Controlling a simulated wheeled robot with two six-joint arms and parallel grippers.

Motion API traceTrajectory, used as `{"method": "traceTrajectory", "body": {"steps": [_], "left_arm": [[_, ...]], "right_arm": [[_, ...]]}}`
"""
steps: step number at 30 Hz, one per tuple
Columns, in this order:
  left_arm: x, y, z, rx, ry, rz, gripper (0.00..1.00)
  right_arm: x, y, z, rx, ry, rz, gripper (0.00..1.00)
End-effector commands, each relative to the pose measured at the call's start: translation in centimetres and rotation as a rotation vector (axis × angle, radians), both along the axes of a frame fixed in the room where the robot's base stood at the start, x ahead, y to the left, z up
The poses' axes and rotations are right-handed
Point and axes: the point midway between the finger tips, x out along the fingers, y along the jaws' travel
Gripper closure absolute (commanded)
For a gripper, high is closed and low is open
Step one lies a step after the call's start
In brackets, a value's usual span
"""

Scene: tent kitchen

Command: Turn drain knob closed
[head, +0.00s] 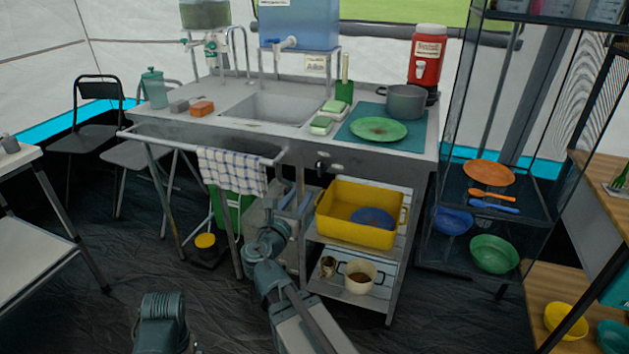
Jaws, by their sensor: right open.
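A small dark knob (320,167), which looks like the drain knob, sits on the front of the metal sink unit, under the counter edge and right of the basin (268,108). Its turn position is too small to tell. My right gripper (287,198) is open, below the counter and left of the knob, apart from it as far as I can see. My wrist partly hides its fingers. Only a link of my left arm shows at the bottom left; its gripper is out of view.
A checked towel (232,170) hangs on the front rail (200,147), left of my right gripper. A shelf cart with a yellow bin (358,232) and a white pot (359,277) stands below the knob. A black rack (470,205) stands to the right.

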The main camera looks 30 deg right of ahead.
Motion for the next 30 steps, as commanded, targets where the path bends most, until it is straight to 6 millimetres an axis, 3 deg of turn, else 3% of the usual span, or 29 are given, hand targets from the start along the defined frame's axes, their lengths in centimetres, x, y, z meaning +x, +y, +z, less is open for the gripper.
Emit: {"method": "traceTrajectory", "body": {"steps": [5, 19, 30], "left_arm": [[0.0, 0.0, 0.1, 0.000, 0.000, 0.000, 0.03], [0.0, 0.0, 0.1, 0.000, 0.001, 0.000, 0.03], [0.0, 0.0, 0.1, 0.000, 0.001, 0.000, 0.03]], "right_arm": [[1.3, -1.3, 0.0, 0.003, -0.001, -0.003, 0.56], [7.2, -8.2, 0.0, 0.006, -0.002, -0.004, 0.56], [8.9, -10.4, 0.0, 0.006, -0.001, 0.000, 0.56]]}}
